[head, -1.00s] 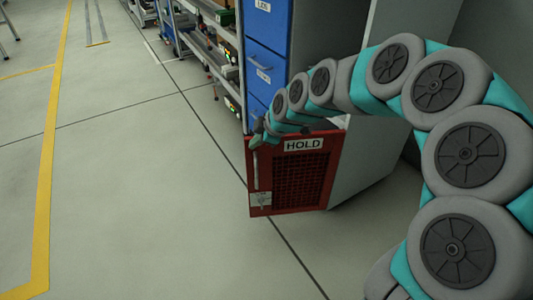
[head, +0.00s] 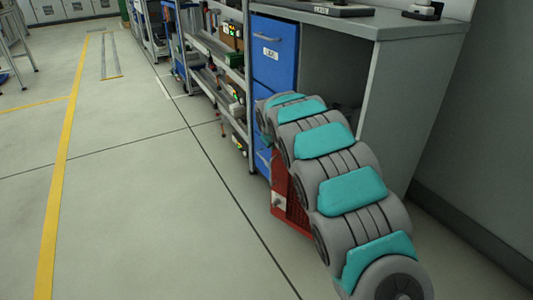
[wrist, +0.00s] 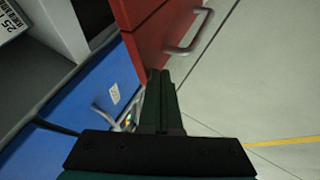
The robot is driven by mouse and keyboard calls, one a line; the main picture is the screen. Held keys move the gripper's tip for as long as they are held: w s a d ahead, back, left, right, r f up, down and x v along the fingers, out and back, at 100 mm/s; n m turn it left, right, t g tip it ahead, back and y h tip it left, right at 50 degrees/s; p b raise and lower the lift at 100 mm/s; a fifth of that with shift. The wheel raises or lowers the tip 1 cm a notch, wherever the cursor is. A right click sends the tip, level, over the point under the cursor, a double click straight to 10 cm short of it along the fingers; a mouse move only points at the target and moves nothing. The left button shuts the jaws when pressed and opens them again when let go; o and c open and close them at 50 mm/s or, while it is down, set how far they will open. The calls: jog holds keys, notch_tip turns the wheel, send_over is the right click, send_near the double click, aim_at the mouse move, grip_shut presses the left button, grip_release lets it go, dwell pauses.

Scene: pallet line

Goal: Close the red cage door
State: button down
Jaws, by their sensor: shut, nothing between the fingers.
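The red cage door (head: 291,208) is low at the desk unit in the head view, mostly hidden behind my arm. Its lower left part shows, with a small light plate on it. In the wrist view the red door (wrist: 150,30) is at the top, with its grey bar handle (wrist: 192,38). A dark gap shows between the red door and a grey panel. My gripper (wrist: 158,74) is shut and empty, its tips close to the door's lower edge, beside the handle and not around it. I cannot tell whether they touch the door.
Blue drawers (head: 274,52) stand left of the door, also in the wrist view (wrist: 85,105). A grey desk (head: 415,75) is above and right. Shelving (head: 215,70) lines the back. The floor (head: 130,210) to the left is clear.

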jog(key=w+d+m+h, duration=0.2)
jog(key=w+d+m, duration=0.2)
jog(key=w+d, duration=0.2)
jog(key=shift+w+d+h+b, duration=0.2)
jog(key=shift+w+h+b, duration=0.1)
jog(key=shift+w, duration=0.45)
